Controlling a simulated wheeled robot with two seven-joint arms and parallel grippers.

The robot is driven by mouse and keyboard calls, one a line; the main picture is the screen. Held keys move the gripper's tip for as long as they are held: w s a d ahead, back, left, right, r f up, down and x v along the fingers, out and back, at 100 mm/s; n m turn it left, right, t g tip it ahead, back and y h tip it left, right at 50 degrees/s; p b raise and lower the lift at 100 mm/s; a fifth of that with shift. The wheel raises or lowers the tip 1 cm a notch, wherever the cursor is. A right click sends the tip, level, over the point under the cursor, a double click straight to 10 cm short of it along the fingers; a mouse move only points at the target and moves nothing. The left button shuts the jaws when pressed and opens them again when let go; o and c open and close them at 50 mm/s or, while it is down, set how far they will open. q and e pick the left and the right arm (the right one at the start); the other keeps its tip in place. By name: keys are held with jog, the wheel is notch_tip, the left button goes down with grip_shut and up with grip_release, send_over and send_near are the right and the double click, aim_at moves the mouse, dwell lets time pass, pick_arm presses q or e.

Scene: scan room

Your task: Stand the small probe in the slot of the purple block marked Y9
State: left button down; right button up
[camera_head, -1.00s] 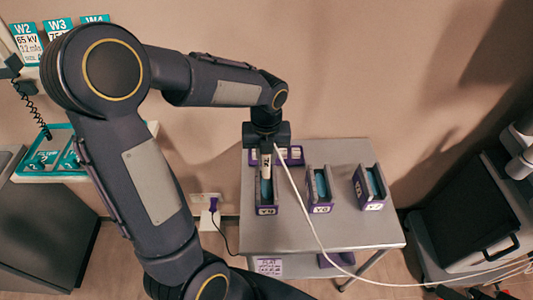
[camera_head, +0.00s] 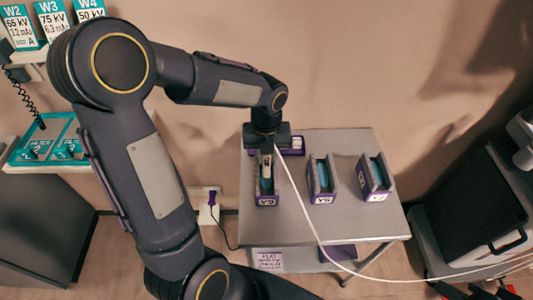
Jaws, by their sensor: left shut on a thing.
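My left gripper (camera_head: 266,146) is shut on the small probe (camera_head: 266,162), a pale stick with dark marks and a white cable running off to the lower right. The probe points down and shows in front of the left purple block (camera_head: 267,200); I cannot tell whether its tip is above or inside that block's slot. A middle purple block (camera_head: 323,199) and a right purple block (camera_head: 377,196) stand apart on the grey table, each with a blue-lined slot. Their labels are too small to read surely. My right gripper is not in view.
Another purple item (camera_head: 292,146) lies at the back of the grey table (camera_head: 330,225), partly behind my gripper. The table's front is clear except for the white cable (camera_head: 316,232). A teal tray (camera_head: 43,141) stands left, dark equipment (camera_head: 470,210) right.

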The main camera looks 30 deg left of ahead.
pick_arm(q)
jog(key=shift+f, duration=0.35)
dwell(0.7)
jog(key=c, duration=1.2)
grip_release()
jog(key=shift+o, duration=0.2)
jog(key=shift+r, duration=3.9)
